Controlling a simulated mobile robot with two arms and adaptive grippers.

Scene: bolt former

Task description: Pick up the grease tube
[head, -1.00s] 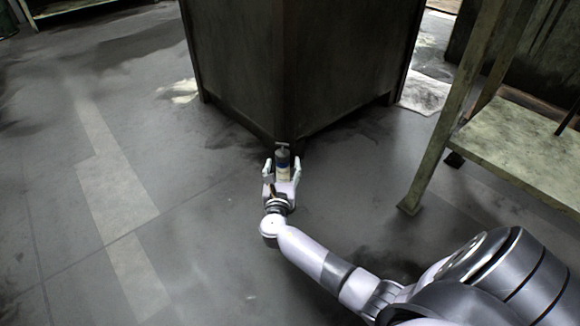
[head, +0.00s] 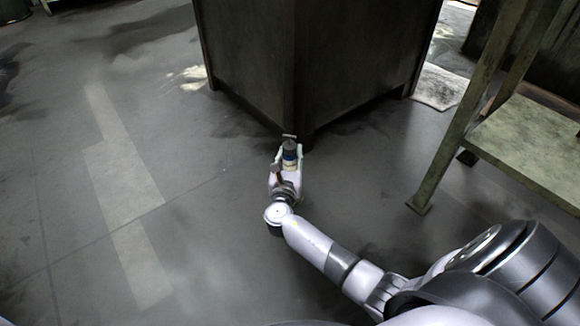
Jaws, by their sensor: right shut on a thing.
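The grease tube (head: 290,157) is a small dark cylinder with a blue and pale band and a light crosspiece at its far end. It is between the fingers of my right gripper (head: 287,158), low in front of the near corner of a dark cabinet. The right gripper is shut on the tube. The fingers hide part of the tube's sides, and I cannot tell whether it touches the floor. My left gripper is not in view.
The dark cabinet (head: 255,70) stands just beyond the tube. A worn metal table (head: 530,140) with a low shelf stands at the right, one leg (head: 422,200) on the floor. The grey floor (head: 200,220) at the left is clear.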

